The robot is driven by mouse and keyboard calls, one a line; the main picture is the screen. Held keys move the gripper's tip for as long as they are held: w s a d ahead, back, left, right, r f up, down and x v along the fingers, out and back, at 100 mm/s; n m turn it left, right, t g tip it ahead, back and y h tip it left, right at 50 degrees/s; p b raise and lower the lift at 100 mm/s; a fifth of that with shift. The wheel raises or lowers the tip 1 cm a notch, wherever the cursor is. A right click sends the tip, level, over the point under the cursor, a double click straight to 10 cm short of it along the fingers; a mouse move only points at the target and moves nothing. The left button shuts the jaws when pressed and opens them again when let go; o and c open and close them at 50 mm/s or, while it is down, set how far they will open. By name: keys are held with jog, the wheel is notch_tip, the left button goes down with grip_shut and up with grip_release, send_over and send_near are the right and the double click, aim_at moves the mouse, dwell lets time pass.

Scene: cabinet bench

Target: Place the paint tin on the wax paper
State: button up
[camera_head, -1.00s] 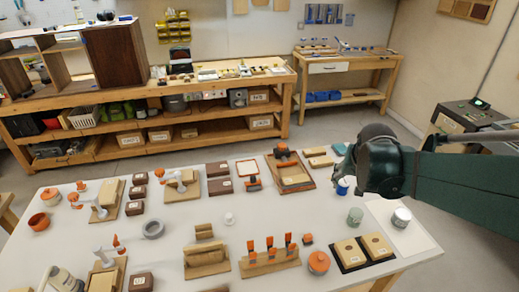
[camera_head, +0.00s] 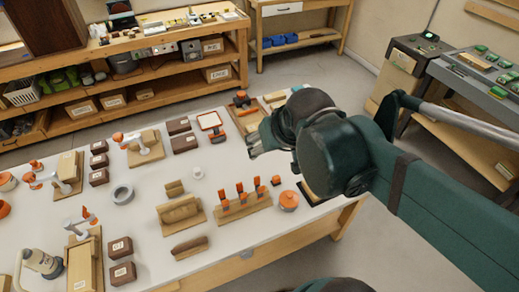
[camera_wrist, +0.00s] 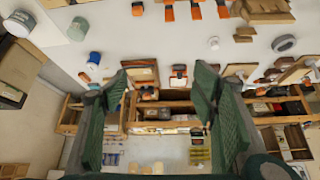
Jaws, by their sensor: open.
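In the wrist view, three tin-like containers stand at the upper left: a pale one with a grey top (camera_wrist: 20,23), a green one (camera_wrist: 77,29) and a blue-and-white one (camera_wrist: 93,60). I cannot tell for sure which is the paint tin. A bright white sheet, likely the wax paper (camera_wrist: 50,25), lies beside the pale container. My gripper (camera_wrist: 160,72) is open, with nothing between its fingers. In the head view, my gripper (camera_head: 258,142) is over the right part of the table, and my arm hides the containers and sheet.
A rack with orange-handled tools (camera_head: 243,205) and an orange lidded pot (camera_head: 288,201) stand near my gripper. A shelved workbench (camera_head: 130,85) stands behind.

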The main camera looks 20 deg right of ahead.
jog(key=shift+n+y, duration=0.4)
jog(key=shift+n, duration=0.3)
jog(key=shift+s+a+r, duration=0.1)
jog(key=shift+s+a, duration=0.6)
jog(key=shift+a, duration=0.2)
jog(key=shift+s+a, duration=0.65)
jog(key=shift+a, duration=0.25)
